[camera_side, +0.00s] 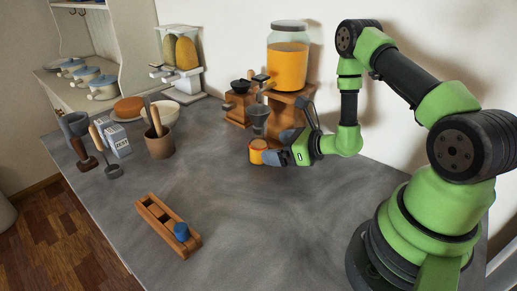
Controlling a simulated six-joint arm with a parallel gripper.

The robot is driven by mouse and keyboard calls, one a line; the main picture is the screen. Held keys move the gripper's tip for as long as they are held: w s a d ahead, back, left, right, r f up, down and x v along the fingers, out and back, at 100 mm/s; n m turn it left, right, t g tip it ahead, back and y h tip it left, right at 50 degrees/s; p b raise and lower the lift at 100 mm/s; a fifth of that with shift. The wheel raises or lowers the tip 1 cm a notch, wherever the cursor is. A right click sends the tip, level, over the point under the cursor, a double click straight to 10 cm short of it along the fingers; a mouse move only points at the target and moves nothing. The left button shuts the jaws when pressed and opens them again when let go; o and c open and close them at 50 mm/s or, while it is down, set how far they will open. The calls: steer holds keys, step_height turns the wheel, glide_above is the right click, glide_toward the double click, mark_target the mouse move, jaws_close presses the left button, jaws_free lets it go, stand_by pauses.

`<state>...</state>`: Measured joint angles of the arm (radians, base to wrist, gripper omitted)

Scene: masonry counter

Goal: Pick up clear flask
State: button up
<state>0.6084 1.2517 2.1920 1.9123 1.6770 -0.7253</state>
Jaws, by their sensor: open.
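My gripper (283,142) is in the middle of the counter, reaching in from the right, with its fingers spread apart. A small orange cup-like container (257,151) stands upright at the tip of the lower finger; I cannot tell whether they touch. Just behind it is a greyish, see-through-looking vessel (258,119), partly overlapped by other things. I cannot tell for certain which of these is the clear flask. Nothing is visibly held between the fingers.
A large jar of orange liquid (287,67) stands on a wooden stand (288,116) by the wall. A wooden block with holes and a blue piece (165,226) lies front left. A wooden utensil pot (160,146) stands further back. The front middle of the counter (270,235) is clear.

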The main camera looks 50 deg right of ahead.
mark_target(266, 144)
steer(key=shift+d+x, duration=0.1)
steer(key=shift+x, duration=1.35)
steer(key=shift+d+x, duration=0.15)
steer(key=shift+x, duration=1.35)
steer(key=shift+f, duration=0.2)
steer(key=c, duration=1.3)
steer(key=shift+r, duration=0.25)
steer(key=shift+r, duration=0.35)
steer(key=shift+a, duration=3.95)
steer(key=shift+r, duration=6.85)
steer(key=shift+r, duration=0.25)
